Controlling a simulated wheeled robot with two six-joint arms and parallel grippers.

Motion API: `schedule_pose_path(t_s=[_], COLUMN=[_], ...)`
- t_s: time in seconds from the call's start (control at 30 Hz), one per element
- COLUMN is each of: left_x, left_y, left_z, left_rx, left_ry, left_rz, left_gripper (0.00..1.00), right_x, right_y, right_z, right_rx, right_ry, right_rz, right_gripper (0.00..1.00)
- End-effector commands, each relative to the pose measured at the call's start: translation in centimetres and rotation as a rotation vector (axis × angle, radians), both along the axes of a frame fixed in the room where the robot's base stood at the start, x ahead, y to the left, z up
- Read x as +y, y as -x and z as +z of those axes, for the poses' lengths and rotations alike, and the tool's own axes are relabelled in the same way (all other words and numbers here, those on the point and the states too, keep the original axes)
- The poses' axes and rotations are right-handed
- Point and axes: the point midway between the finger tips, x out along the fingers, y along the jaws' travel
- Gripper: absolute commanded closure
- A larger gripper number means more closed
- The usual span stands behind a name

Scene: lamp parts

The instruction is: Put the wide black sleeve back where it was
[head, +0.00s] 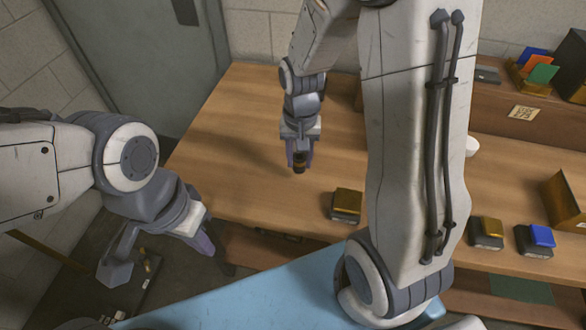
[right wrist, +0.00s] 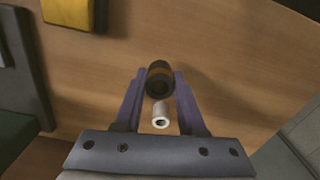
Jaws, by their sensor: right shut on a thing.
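My right gripper (head: 300,161) is above the wooden table and is shut on a small dark cylinder with an orange-brown band, likely the black sleeve (head: 299,162). In the right wrist view the sleeve (right wrist: 159,80) sits between the two purple fingertips (right wrist: 160,92). A short pale hollow tube (right wrist: 160,116) shows between the fingers, nearer the camera; I cannot tell whether it joins the sleeve. My left gripper (head: 213,248) hangs low at the left, beside the table's front edge, and its finger gap is unclear.
A black block with a yellow top (head: 346,205) stands near the table's front edge, right of my right gripper. Similar yellow (head: 487,232) and blue-topped blocks (head: 537,239) stand further right. A rear shelf (head: 500,120) bears coloured cards (head: 543,73). The table's left part is clear.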

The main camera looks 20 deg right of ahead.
Motion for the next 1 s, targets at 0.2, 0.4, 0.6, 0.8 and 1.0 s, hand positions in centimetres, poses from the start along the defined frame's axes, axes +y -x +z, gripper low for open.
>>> schedule_pose_path(t_s=[0.2, 0.4, 0.6, 0.8, 1.0], left_x=[0.0, 0.0, 0.0, 0.0, 0.0], left_y=[0.0, 0.0, 0.0, 0.0, 0.0], left_z=[0.0, -0.1, 0.0, -0.2, -0.3], left_rx=[0.000, 0.000, 0.000, 0.000, 0.000], left_ry=[0.000, 0.000, 0.000, 0.000, 0.000], left_rz=[0.000, 0.000, 0.000, 0.000, 0.000], left_gripper=[1.00, 1.00, 1.00, 1.00, 1.00], right_x=[1.6, 1.6, 1.5, 1.5, 1.5], right_y=[-0.5, -0.5, -0.6, -0.5, -0.5], right_z=[-1.3, -4.2, -4.9, -5.1, -5.2], right_rx=[0.002, 0.004, -0.001, -0.001, -0.001], right_ry=[0.000, 0.001, 0.000, 0.000, 0.000], right_rz=[0.002, 0.002, 0.002, 0.002, 0.002], right_gripper=[1.00, 1.00, 1.00, 1.00, 0.31])
